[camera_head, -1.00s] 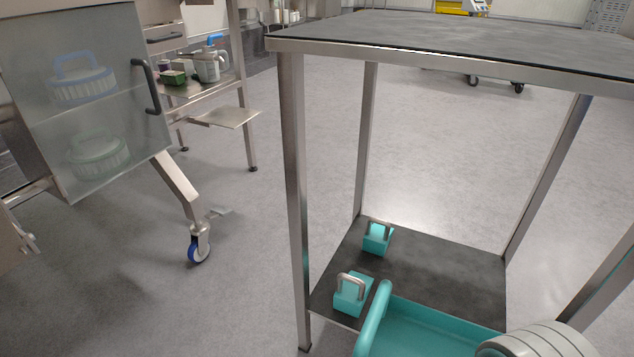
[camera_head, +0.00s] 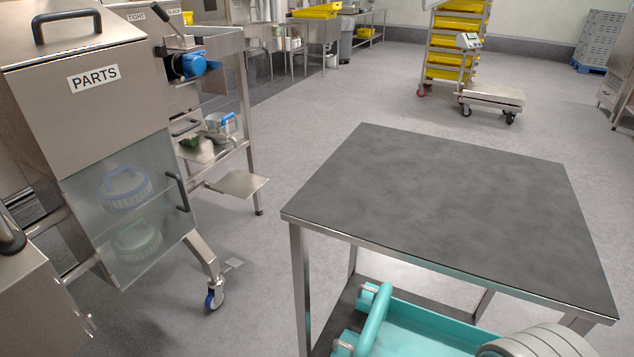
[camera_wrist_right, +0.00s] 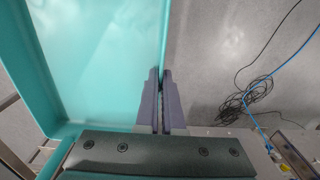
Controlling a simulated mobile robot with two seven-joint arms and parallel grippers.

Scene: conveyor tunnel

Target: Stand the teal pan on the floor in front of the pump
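The teal pan (camera_head: 430,335) is at the bottom of the head view, below the steel table's front edge in the picture and cut off by the frame. It also fills much of the right wrist view (camera_wrist_right: 95,60). My right gripper (camera_wrist_right: 162,100) is closed over the pan's thin side wall, one finger on each side. In the head view my right arm hides the pan's right part. A blue motor-like unit (camera_head: 192,66) on the steel stand at left may be the pump; I cannot tell for sure. My left gripper is not in view.
The steel table (camera_head: 450,210) with a bare dark top stands close ahead. A PARTS cabinet (camera_head: 95,75) stands at left. Open floor (camera_head: 300,160) lies between them. Coiled black cable (camera_wrist_right: 238,105) lies on the floor.

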